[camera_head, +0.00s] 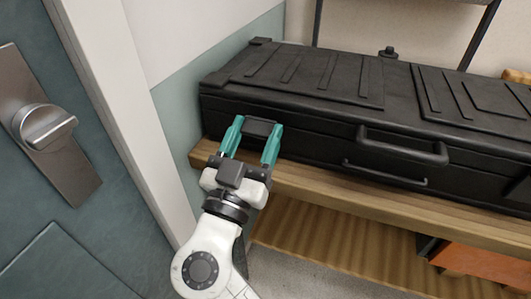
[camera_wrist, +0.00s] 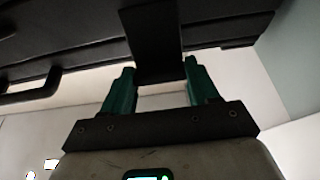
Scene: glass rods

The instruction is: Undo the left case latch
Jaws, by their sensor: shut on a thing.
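The black case (camera_head: 300,82) lies on a wooden shelf with its front towards me. Its left latch (camera_head: 261,128) is a dark block at the left of the front face, and it also shows in the wrist view (camera_wrist: 153,38). My gripper (camera_head: 257,127) has teal fingers, one on each side of the latch, and is shut on it. In the wrist view my gripper (camera_wrist: 160,68) has the latch's lower end between its fingertips. The latch looks close to the case front; whether it is loosened I cannot tell.
The case handle (camera_head: 402,150) sticks out to the right of the latch. The wooden shelf edge (camera_head: 330,197) runs just below the case. A door with a metal handle (camera_head: 48,128) and a white frame stand close on the left. An orange box (camera_head: 485,262) is low at the right.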

